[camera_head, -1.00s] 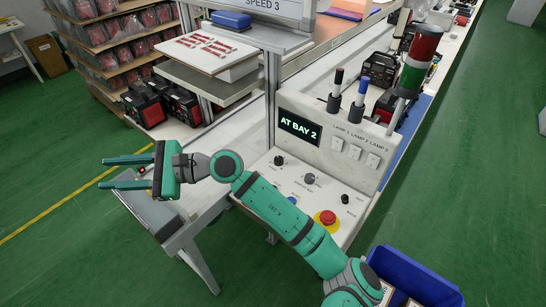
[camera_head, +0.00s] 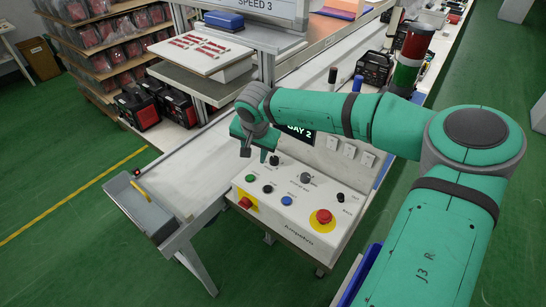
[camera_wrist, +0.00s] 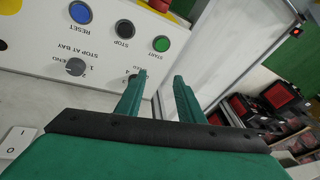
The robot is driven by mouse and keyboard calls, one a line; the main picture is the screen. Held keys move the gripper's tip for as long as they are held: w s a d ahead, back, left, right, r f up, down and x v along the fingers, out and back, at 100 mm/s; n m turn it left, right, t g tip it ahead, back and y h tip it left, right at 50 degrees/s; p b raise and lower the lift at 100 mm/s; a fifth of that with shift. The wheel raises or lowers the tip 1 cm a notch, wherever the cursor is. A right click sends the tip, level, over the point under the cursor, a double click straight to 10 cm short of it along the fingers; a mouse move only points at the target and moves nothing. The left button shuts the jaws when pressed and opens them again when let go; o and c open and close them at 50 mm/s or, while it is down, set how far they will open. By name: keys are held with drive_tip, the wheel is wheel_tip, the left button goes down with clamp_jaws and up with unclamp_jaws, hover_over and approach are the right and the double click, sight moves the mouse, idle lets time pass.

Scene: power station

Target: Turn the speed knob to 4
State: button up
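My gripper (camera_head: 256,151) is above the upper left of the control box, pointing down. Its fingers are apart and nothing shows between them; the wrist view shows the same open gap (camera_wrist: 160,76). A small dark knob (camera_head: 274,160) sits on the panel just right of the fingers; its label is too small to read. A grey knob (camera_head: 306,178) lies further right; in the wrist view this knob (camera_wrist: 75,67) is marked STOP AT BAY. A sign (camera_head: 263,5) above reads SPEED 3.
Green START (camera_head: 251,178), black STOP (camera_head: 267,189) and blue RESET (camera_head: 287,200) buttons lie close by on the panel. The display (camera_head: 300,129) is partly hidden by my arm. A signal tower (camera_head: 411,59) stands behind.

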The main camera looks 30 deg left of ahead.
drive_tip(key=t+h, duration=0.1)
approach(275, 159)
drive_tip(key=x, duration=0.8)
drive_tip(key=shift+a+f, duration=0.1)
drive_tip(key=shift+a, duration=0.1)
drive_tip(key=c, duration=0.8)
